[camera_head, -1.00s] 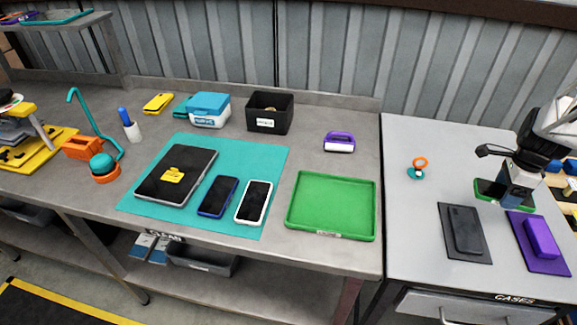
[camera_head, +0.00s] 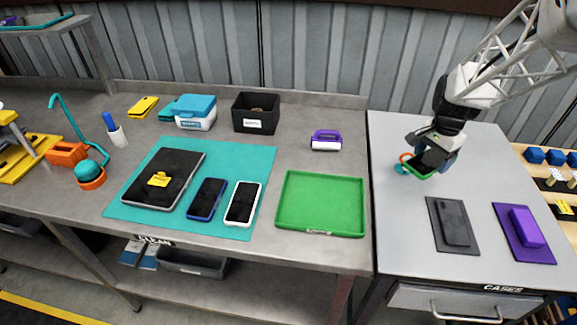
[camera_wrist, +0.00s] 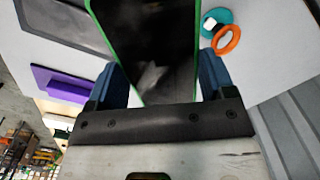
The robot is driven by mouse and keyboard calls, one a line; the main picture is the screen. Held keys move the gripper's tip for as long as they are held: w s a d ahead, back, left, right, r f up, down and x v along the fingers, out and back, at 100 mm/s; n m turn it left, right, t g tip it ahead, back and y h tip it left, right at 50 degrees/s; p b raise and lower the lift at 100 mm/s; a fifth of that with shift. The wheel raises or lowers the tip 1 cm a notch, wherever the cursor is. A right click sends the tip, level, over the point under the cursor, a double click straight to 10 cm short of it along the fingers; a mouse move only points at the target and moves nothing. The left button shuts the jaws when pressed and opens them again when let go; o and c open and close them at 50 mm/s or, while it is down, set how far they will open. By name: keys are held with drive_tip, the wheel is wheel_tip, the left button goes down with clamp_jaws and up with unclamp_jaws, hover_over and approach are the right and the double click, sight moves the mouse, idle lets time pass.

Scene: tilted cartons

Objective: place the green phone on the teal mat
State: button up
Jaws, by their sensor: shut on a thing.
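The green phone shows in the wrist view (camera_wrist: 150,45) as a dark screen with a green edge. My gripper (camera_wrist: 160,85) is shut on it, with a blue finger on either side. In the head view my gripper (camera_head: 428,160) holds the phone (camera_head: 421,172) above the grey right-hand table, beside the orange and teal ring item. The phone is mostly hidden there by the gripper. The teal mat (camera_head: 125,205) lies on the left workbench. It bears a dark tablet (camera_head: 185,180) with a yellow thing on top, a blue phone (camera_head: 207,198) and a white phone (camera_head: 243,203).
A green tray (camera_head: 322,203) lies between the mat and the right-hand table, with a purple-handled roller (camera_head: 326,140) behind it. A black bin (camera_head: 256,112) stands behind the mat. A dark case (camera_head: 453,223) and a purple case (camera_head: 525,228) lie at the right. Bare mat shows along its back right.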

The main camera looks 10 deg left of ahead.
drive_tip(key=a+n, duration=1.6)
drive_tip(key=a, duration=1.1)
drive_tip(key=s+a+n, duration=0.4)
drive_tip(key=a+n, duration=0.2)
drive_tip(key=a, duration=0.3)
drive_tip(key=s+a+n, duration=0.5)
drive_tip(key=a+n, duration=0.1)
drive_tip(key=a, duration=0.3)
drive_tip(key=shift+w+a+f, duration=0.1)
drive_tip(key=shift+f, duration=1.15)
drive_tip(key=shift+a+f, duration=0.1)
drive_tip(key=shift+f, duration=1.15)
drive_tip(key=shift+w, duration=0.1)
hover_over(243, 159)
drive_tip(key=shift+f, duration=0.75)
drive_tip(key=shift+f, duration=1.75)
drive_tip(key=shift+f, duration=0.1)
